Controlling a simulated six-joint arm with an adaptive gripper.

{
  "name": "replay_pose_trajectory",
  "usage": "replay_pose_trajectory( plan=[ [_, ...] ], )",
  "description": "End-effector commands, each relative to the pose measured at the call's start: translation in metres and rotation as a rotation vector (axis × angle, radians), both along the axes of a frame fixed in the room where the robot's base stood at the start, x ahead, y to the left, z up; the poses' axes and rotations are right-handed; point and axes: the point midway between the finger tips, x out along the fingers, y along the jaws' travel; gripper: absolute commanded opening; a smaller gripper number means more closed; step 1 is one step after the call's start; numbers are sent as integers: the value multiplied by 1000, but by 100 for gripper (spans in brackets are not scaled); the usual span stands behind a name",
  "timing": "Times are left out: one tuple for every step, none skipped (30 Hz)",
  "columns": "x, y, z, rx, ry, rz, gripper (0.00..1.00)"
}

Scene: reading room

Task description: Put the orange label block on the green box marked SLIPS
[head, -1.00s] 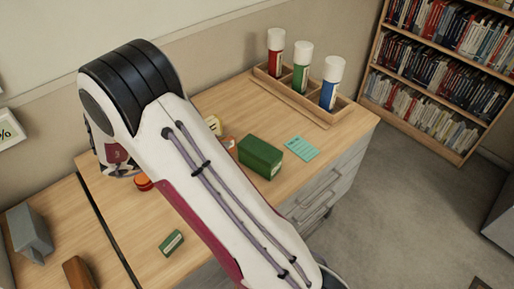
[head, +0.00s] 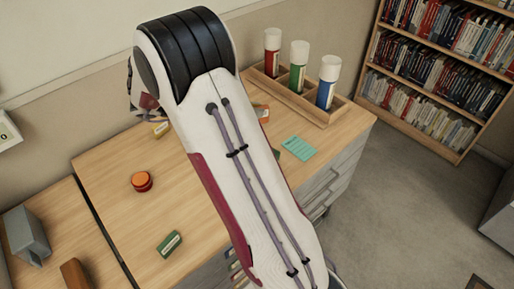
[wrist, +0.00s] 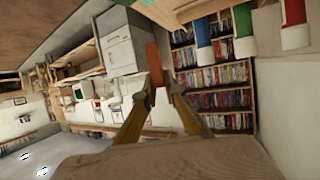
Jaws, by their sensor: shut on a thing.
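My gripper (wrist: 160,86) is shut on the orange label block (wrist: 152,62), which shows between the fingertips in the wrist view. In the head view an orange piece with a pale patch (head: 262,112) shows just right of my arm and looks like the same block. My gripper is hidden behind the arm there. Only a dark green corner of the green box (head: 279,154) shows at the arm's right edge. Its SLIPS marking is hidden, and I cannot tell the block's height over the desk.
A wooden rack (head: 305,103) holds red, green and blue tubes at the back. A teal card (head: 298,147) lies right of the green box.

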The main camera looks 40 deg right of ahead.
Motion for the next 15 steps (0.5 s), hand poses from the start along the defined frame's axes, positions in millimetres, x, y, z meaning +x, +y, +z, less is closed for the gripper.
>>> replay_pose_trajectory(
  plan=[
    [0, 0, 0, 0, 0, 0, 0],
    [0, 0, 0, 0, 0, 0, 0],
    [0, 0, 0, 0, 0, 0, 0],
    [0, 0, 0, 0, 0, 0, 0],
    [0, 0, -1, 0, 1, 0, 0],
    [0, 0, -2, 0, 1, 0, 0],
    [0, 0, -3, 0, 2, 1, 0],
    [0, 0, -5, 0, 2, 1, 0],
    [0, 0, -8, 0, 3, 0, 0],
    [0, 0, -11, 0, 3, 0, 0],
    [0, 0, -14, -1, 4, 0, 0],
    [0, 0, -18, -1, 4, 0, 0],
    [0, 0, -22, 0, 5, 0, 0],
    [-1, 0, -27, 0, 6, 0, 0],
    [0, 0, -32, 0, 5, 1, 0]
  ],
)
